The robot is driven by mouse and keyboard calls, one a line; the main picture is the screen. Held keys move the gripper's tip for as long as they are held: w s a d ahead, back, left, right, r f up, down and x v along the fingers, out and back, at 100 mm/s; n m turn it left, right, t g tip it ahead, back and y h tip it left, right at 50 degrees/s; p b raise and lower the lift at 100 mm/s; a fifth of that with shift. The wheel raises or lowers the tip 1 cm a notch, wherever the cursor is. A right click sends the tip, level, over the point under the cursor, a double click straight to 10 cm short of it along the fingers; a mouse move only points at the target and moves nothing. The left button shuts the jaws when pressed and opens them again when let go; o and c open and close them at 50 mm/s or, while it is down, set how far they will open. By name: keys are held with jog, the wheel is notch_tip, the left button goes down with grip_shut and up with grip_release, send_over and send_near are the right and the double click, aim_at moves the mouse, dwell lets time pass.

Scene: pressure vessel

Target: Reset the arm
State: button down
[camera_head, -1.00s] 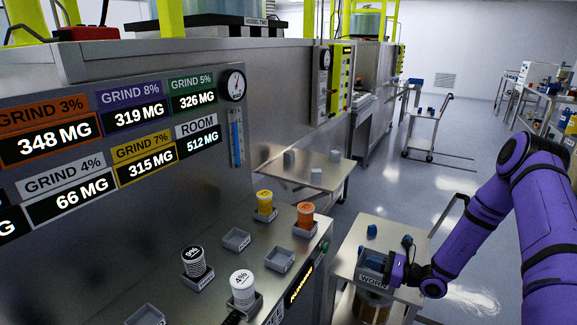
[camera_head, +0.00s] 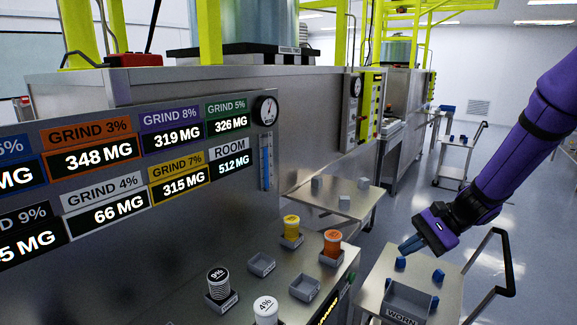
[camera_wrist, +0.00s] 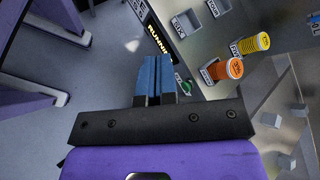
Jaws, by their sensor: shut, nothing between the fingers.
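My purple arm (camera_head: 520,140) comes in from the right in the head view. My gripper (camera_head: 408,249) is above the steel cart, with its blue fingers pointing down and to the left. In the wrist view the two blue fingers of my gripper (camera_wrist: 155,76) lie side by side, shut, with nothing between them. The fingertips appear near a small blue block on the cart in the head view; I cannot tell the exact gap.
The steel cart (camera_head: 375,290) bears a grey tray marked WORN (camera_head: 405,302) and several blue blocks (camera_head: 438,275). The bench holds an orange jar (camera_head: 332,243), a yellow jar (camera_head: 291,227), white jars and empty holders (camera_head: 261,264). A black cart handle (camera_head: 507,265) stands close by at the right.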

jog(key=s+d+r+n+t+h, duration=0.1)
jog(key=s+r+n+t+h, duration=0.2)
jog(key=s+r, duration=0.6)
jog(key=s+d+r+n+t+h, duration=0.2)
jog(key=s+r+n+t+h, duration=0.1)
jog(key=s+r+n+h, duration=0.4)
jog(key=s+r+h, duration=0.1)
jog(key=s+r, duration=0.2)
jog(key=s, duration=0.4)
jog(key=shift+s+d+r, duration=0.25)
jog(key=shift+s+r, duration=0.05)
